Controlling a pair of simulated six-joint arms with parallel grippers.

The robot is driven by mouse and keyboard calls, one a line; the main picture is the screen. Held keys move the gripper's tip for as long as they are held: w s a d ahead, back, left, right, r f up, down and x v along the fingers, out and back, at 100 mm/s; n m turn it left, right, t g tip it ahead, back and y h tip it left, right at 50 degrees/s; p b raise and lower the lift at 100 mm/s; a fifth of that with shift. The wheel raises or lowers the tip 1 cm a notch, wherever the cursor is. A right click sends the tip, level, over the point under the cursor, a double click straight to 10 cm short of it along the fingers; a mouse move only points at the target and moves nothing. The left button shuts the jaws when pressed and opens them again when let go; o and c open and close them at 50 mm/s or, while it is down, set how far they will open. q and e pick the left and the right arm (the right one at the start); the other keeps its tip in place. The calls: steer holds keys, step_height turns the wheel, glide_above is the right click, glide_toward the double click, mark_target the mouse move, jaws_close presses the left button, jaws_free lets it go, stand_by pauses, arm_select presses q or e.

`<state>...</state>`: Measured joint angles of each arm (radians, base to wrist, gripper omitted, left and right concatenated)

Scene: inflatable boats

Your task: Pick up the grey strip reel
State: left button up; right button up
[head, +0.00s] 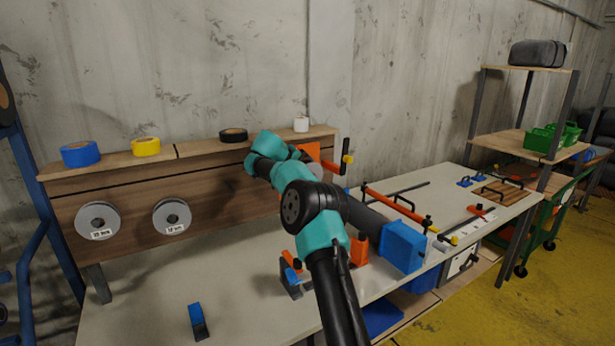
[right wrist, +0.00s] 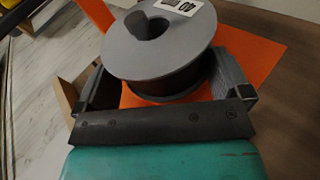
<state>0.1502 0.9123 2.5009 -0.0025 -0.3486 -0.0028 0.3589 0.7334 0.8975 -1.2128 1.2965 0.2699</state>
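A grey reel (right wrist: 150,62) with a white label fills the upper middle of the right wrist view. Its dark core shows between two grey flanges, with an orange sheet (right wrist: 262,62) behind it. My right gripper (right wrist: 165,85) is open, with one finger on each side of the reel and a visible gap at the left finger. In the head view, my right arm's teal wrist hides its fingers at the wooden back panel (head: 220,175). Two more grey reels, one at left (head: 98,220) and one beside it (head: 171,216), hang there with white labels. My left gripper is out of view.
Blue tape (head: 80,154), yellow tape (head: 146,147), black tape (head: 233,135) and a white roll (head: 301,124) stand on the ledge. Orange clamps (head: 395,207) lie at right. The bench's left part is mostly clear.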

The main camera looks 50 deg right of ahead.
steer(key=c, duration=0.6)
steer(key=shift+c, duration=0.3)
steer(key=shift+r, duration=0.1)
steer(key=shift+r, duration=0.7)
steer(key=s+a, duration=0.2)
steer(key=s, duration=0.6)
steer(key=s+a, duration=0.3)
steer(key=s, duration=0.6)
steer(key=shift+a, duration=0.25)
